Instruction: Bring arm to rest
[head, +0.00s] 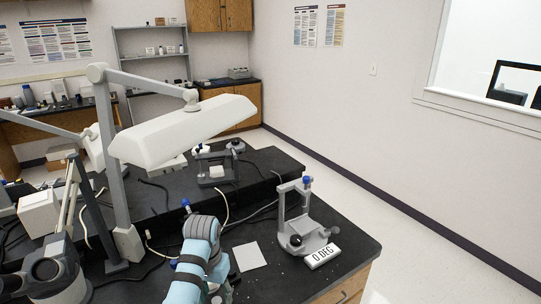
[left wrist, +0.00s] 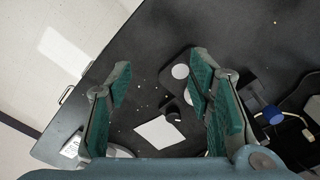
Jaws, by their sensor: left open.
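My left arm (head: 203,250) shows in the head view as pale blue links with dark bands, low over the front of the black bench. Its fingers are hard to make out there. In the left wrist view my left gripper (left wrist: 160,95) is open, with teal pads spread well apart and nothing between them touching. It hangs over the black bench top. A white card (left wrist: 160,132) lies on the bench below the gap; it also shows in the head view (head: 249,256). My right gripper is not in view.
A grey articulator (head: 302,230) with a blue knob and a "0 DEG" block (head: 322,256) stands right of my arm. A white lamp (head: 180,130) on a grey post overhangs the bench. Another device (head: 217,172) stands behind. Cables cross the bench. Floor at right is clear.

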